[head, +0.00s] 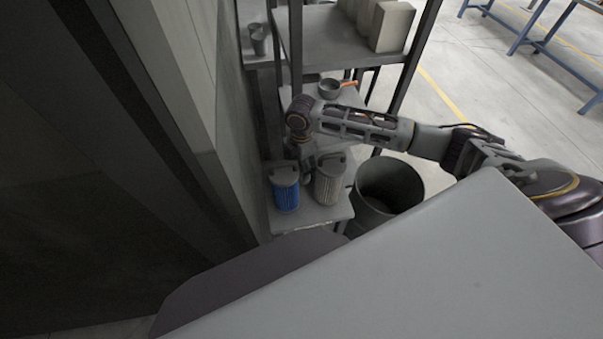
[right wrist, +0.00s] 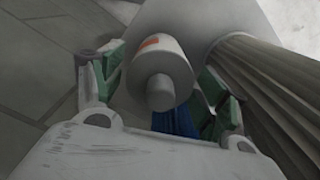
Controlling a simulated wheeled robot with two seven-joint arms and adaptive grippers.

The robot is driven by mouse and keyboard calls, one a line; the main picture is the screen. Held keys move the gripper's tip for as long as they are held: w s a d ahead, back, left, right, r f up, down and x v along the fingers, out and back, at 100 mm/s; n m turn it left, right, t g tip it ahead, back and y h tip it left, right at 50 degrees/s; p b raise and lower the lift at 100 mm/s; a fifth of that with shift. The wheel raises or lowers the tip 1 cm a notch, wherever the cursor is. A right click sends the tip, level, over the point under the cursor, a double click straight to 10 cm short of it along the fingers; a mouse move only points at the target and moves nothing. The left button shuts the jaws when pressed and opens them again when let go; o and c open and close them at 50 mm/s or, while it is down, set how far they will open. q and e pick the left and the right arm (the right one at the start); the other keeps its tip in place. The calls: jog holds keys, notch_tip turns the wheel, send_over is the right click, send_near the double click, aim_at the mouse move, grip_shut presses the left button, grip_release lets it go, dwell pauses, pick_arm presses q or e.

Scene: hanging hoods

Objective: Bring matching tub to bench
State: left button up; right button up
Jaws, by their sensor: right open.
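A blue ribbed tub (head: 285,192) with a grey top and handle stands on the low shelf (head: 320,214). A beige ribbed tub (head: 328,184) of similar shape stands just right of it. My right gripper (head: 307,170) hangs down by the tubs, partly hidden by its own arm. In the right wrist view, my right gripper (right wrist: 163,85) is open, with green-padded fingers either side of a pale round piece (right wrist: 158,68) with a knob and orange mark. Blue ribbing shows below it, and a beige ribbed surface (right wrist: 265,85) is close on the right. Contact cannot be told. My left gripper is out of view.
A dark round bin (head: 390,187) stands right of the low shelf. A grey pan (head: 330,88) with an orange handle sits on the shelf above. A tall panel (head: 225,110) borders the left. A grey surface (head: 430,270) fills the foreground. Blue-framed benches (head: 550,45) stand far right.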

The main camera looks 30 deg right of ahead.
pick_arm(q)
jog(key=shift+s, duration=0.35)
pick_arm(e)
jog(key=shift+f, duration=0.15)
jog(key=c, duration=1.5)
jog(key=shift+c, duration=0.2)
jog(key=shift+r, duration=0.65)
notch_tip(320, 180, up, 8)
jog(key=shift+r+p, duration=0.1)
jog(key=shift+p, duration=0.2)
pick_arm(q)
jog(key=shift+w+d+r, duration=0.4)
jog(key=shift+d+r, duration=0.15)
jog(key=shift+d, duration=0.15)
pick_arm(e)
notch_tip(320, 180, up, 9)
jog(key=shift+f, duration=0.2)
